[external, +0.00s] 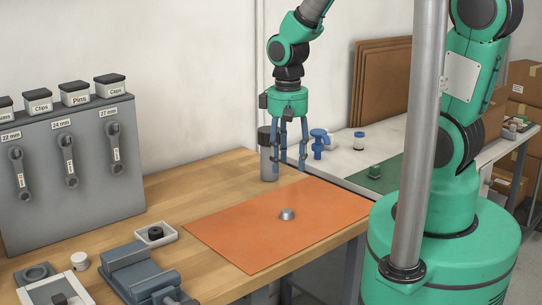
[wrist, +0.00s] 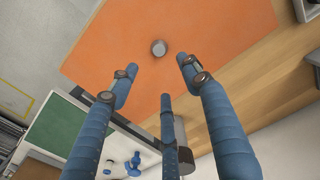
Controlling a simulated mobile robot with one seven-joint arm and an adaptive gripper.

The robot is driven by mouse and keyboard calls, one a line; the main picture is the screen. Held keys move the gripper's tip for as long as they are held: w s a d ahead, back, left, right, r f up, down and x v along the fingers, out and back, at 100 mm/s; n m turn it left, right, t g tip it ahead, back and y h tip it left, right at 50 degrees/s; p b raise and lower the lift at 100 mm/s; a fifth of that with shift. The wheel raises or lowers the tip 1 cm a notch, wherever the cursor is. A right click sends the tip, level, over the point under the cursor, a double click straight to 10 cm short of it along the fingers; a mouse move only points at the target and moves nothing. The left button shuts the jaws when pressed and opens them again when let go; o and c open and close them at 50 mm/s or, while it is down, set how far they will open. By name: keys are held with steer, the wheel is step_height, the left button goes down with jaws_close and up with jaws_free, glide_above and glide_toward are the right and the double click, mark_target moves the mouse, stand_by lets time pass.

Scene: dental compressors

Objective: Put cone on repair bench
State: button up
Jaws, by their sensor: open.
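A small grey metal piece, which looks like the cone (external: 287,215), rests on an orange mat (external: 240,225) on the wooden bench (external: 195,180). It also shows in the wrist view as a small round grey shape (wrist: 158,48) on the orange mat (wrist: 105,55). My gripper (external: 291,160) is open and empty, with its blue fingers pointing down. It hangs above the bench's far side, behind the cone in the external view. In the wrist view the cone lies beyond the fingertips (wrist: 156,78), apart from them. No label marks which surface is the repair bench.
A grey cylinder with a dark top (external: 268,155) stands close beside my fingers. A grey rack with wrenches (external: 70,170), a vise (external: 140,272) and a small tray (external: 156,237) stand at left. A white table (external: 345,150) with a blue tool (external: 319,143) lies behind.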

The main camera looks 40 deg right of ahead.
steer(key=s+d+r+t, duration=0.1)
steer(key=s+r, duration=0.3)
steer(key=r, duration=0.6)
steer(key=s+d+r+t, duration=0.2)
steer(key=s+r, duration=0.2)
steer(key=r, duration=0.6)
steer(key=s+d+r+t, duration=0.2)
steer(key=s+r, duration=0.1)
steer(key=r, duration=0.7)
steer(key=shift+s+t, duration=0.3)
steer(key=shift+s, duration=0.1)
step_height(320, 180, down, 3)
steer(key=b, duration=0.2)
steer(key=shift+r+b, duration=0.15)
steer(key=shift+b, duration=0.15)
steer(key=shift+o, duration=0.3)
steer(key=shift+r, duration=0.1)
